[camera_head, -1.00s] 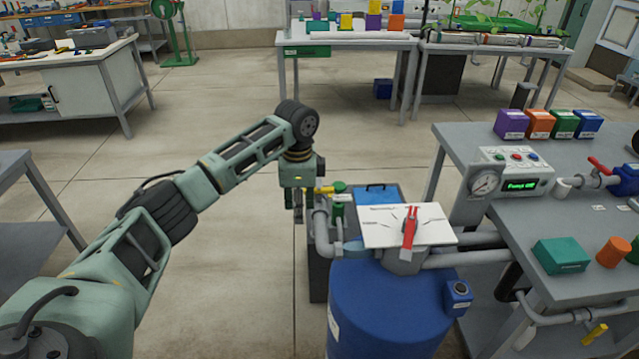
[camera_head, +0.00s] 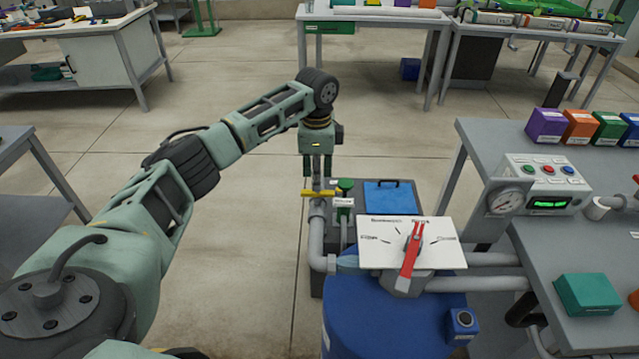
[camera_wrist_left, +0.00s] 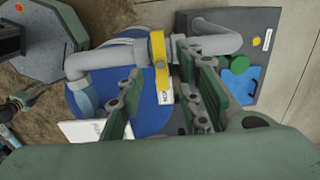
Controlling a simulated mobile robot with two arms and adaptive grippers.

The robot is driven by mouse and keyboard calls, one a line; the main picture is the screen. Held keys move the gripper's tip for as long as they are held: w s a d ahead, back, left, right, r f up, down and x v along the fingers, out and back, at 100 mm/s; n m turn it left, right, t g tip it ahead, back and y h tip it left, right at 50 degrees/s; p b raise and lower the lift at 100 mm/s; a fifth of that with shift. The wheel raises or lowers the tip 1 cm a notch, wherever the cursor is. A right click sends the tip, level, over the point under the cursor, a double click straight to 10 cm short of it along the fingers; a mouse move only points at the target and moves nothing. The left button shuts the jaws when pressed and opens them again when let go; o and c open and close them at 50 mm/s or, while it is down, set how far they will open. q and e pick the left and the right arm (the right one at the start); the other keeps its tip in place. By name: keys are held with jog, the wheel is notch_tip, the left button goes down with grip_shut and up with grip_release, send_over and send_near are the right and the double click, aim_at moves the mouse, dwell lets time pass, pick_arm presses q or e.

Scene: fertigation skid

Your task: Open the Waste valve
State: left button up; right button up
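A valve with a yellow bar handle (camera_head: 318,193) sits on a grey pipe, behind the blue drum. The handle lies crosswise to the pipe. My left gripper (camera_head: 318,172) points down just above this handle, its two fingers apart with nothing between them in the head view. I cannot tell whether a finger touches the handle. My right gripper is out of view.
A green-handled valve (camera_head: 344,186) stands close right of the yellow handle. A red lever (camera_head: 411,250) on a white labelled plate (camera_head: 440,250) tops the blue drum (camera_head: 385,320). A grey bench (camera_head: 485,140) with a control box (camera_head: 545,180) is at right.

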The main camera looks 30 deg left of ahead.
aim_at(317, 196)
pick_arm(q)
notch_tip(317, 196, down, 4)
jog(key=shift+r, duration=0.15)
jog(key=shift+w+f, duration=0.1)
jog(key=shift+f, duration=0.2)
jog(key=c, duration=0.5)
grip_shut()
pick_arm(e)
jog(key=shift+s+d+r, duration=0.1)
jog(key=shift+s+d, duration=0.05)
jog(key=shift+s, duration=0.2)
